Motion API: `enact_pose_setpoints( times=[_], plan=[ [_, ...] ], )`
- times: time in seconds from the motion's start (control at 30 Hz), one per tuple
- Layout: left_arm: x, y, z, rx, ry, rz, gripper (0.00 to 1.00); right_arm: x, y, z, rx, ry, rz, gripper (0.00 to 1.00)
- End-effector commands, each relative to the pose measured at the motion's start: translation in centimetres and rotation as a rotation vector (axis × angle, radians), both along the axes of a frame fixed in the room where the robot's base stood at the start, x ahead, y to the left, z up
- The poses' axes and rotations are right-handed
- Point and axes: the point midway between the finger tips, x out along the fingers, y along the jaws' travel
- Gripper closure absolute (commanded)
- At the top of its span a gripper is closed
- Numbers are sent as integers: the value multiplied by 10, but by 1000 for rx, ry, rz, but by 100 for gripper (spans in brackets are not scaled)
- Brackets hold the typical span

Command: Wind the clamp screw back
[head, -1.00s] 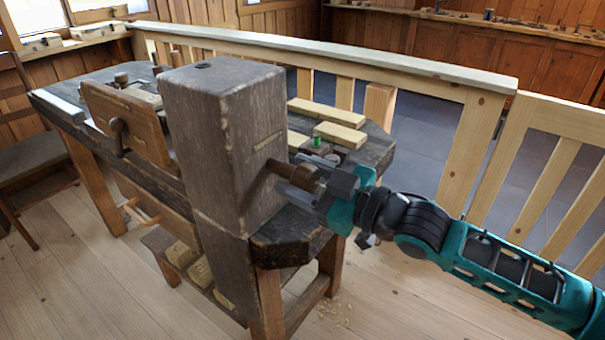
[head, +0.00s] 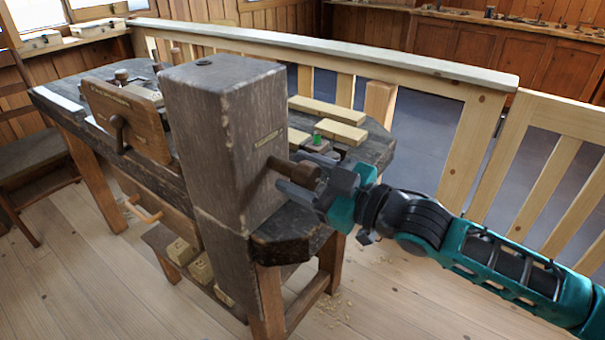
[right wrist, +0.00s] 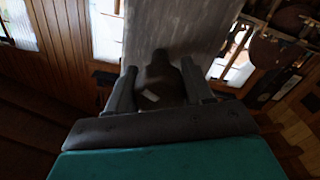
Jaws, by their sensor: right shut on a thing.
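The clamp screw (head: 281,168) is a brown wooden shaft that sticks out of the right face of a tall dark wooden block (head: 215,140). Its thicker knob end sits between the fingers of my right gripper (head: 303,181). The right gripper is shut on it. In the right wrist view the dark knob (right wrist: 160,82) lies between the two grey fingers, with the block's grey face behind it. The fingers hide part of the knob. My left gripper is not in view.
The block stands at the near end of a dark workbench (head: 375,150). Pale wooden bars (head: 328,110) and a small green item (head: 317,139) lie behind my right gripper. A wooden railing (head: 420,68) runs behind the bench. The floor at front right is open.

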Motion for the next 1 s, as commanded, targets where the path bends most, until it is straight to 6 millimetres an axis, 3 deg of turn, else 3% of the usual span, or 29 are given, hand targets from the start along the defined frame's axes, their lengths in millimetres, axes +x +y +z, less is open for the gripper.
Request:
enact_pose_setpoints(
  times=[0.47,0.5,0.73,1.0],
  plan=[
    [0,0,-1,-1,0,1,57,1,-2,-8,-13,14,-7,79],
    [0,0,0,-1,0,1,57,1,-2,-8,-13,14,-7,46],
    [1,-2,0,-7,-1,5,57,1,-1,-5,-8,8,-5,25],
    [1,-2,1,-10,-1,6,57,-1,-2,-3,-5,5,-3,25]
  ],
)
